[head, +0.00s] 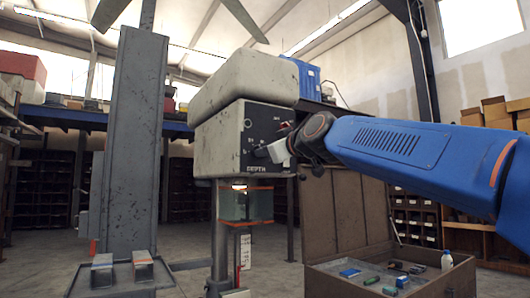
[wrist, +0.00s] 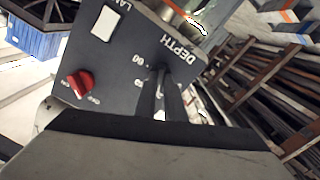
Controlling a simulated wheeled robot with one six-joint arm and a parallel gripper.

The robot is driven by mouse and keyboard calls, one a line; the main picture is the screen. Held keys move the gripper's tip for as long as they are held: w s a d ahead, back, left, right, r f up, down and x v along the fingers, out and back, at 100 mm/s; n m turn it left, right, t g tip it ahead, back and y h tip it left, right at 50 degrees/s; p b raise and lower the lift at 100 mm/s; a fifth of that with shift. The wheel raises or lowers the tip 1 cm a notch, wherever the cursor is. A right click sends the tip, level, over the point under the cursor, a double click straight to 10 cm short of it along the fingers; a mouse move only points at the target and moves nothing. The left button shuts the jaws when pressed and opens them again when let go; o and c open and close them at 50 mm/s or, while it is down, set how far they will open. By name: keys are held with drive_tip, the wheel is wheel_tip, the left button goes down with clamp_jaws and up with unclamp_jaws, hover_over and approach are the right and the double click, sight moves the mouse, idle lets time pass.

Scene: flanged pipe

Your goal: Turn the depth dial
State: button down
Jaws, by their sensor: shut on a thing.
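The dark control panel (head: 262,128) is on the front of the pale machine head (head: 240,82). The word DEPTH is printed along its lower edge. In the wrist view the panel (wrist: 120,62) fills the upper middle, with a red knob (wrist: 80,83) and a white rectangle (wrist: 105,23) apart from my fingers. My gripper (head: 262,153) reaches the panel from the right, just above the DEPTH lettering. In the wrist view its dark fingers (wrist: 160,76) are close together beside that lettering, shut on the depth dial. The dial itself is mostly hidden by the fingers.
A grey column (head: 137,140) stands left of the machine head. A greenish box (head: 246,203) hangs below the head. An open brown chest (head: 335,275) with small items and a white bottle (head: 447,260) is at lower right. Shelves line the walls.

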drive_tip(key=shift+f+n, duration=0.1)
drive_tip(key=shift+n, duration=0.2)
drive_tip(key=c, duration=1.8)
unclamp_jaws()
drive_tip(key=shift+c, duration=0.2)
drive_tip(key=shift+s, duration=0.1)
drive_tip(key=v, duration=1.7)
drive_tip(key=shift+d, duration=0.2)
